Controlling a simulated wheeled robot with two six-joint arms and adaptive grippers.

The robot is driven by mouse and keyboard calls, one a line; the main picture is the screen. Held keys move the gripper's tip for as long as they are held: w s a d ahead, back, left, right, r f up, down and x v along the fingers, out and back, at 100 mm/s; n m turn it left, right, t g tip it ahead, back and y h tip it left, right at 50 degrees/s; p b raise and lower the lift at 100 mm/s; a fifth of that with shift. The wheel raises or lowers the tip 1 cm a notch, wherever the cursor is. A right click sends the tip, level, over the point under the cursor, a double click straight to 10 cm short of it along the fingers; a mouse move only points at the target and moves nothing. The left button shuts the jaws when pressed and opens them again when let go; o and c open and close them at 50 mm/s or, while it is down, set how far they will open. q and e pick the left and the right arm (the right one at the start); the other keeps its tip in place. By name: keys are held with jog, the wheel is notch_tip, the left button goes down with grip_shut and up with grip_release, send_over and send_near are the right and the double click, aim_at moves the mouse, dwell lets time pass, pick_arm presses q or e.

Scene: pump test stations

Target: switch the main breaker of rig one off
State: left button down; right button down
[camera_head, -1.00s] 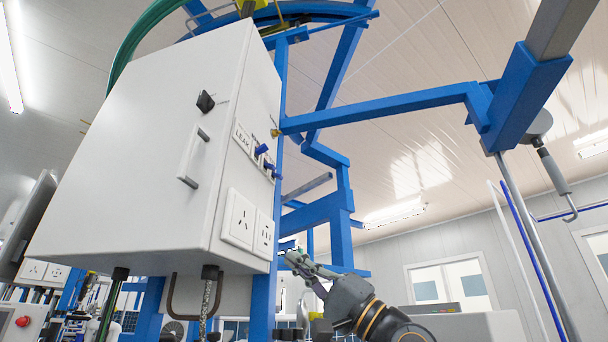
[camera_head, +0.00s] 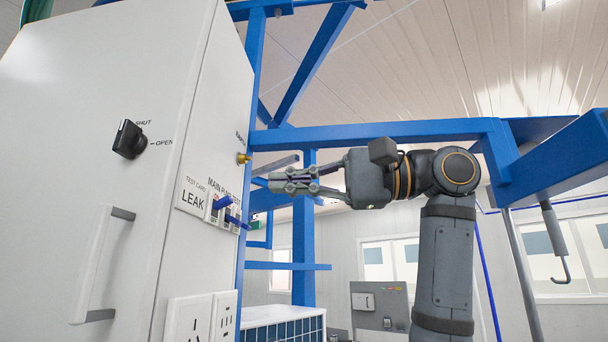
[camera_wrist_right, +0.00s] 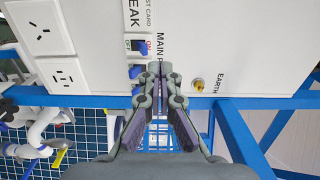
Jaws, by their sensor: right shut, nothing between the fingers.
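The side panel of the white cabinet (camera_head: 215,90) carries a row of breakers under a MAIN, PUMP and TEST label. The main breaker (camera_head: 222,201), with a blue lever, sits nearest the LEAK card (camera_head: 193,195). It also shows in the right wrist view (camera_wrist_right: 138,46), beside small ON and OFF marks; its position is too small to tell. Another blue lever (camera_head: 237,222) is beside it. My right gripper (camera_head: 272,182) is shut and empty, just right of the panel and slightly above the levers. In the wrist view its fingertips (camera_wrist_right: 155,70) partly cover the label. My left gripper is not in view.
A brass EARTH stud (camera_head: 243,158) sticks out near the gripper. Sockets (camera_head: 202,318) sit below the breakers. A blue frame beam (camera_head: 380,133) runs above my right arm. A handle (camera_head: 102,265) and a SHUT/OPEN knob (camera_head: 128,139) are on the cabinet front.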

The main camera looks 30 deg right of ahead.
jog(key=p+x, duration=0.1)
jog(key=x, duration=0.5)
jog(key=shift+w+a, duration=0.2)
jog(key=shift+a, duration=0.05)
jog(key=shift+f, duration=0.15)
jog(key=shift+s+d+f+b, duration=0.1)
jog(key=shift+d+f+b, duration=0.05)
jog(key=shift+f+b, duration=0.9)
jog(key=shift+w+a, duration=0.2)
send_near(231, 199)
jog(key=shift+r, duration=0.6)
jog(key=shift+w+a, duration=0.1)
jog(key=shift+a, duration=0.05)
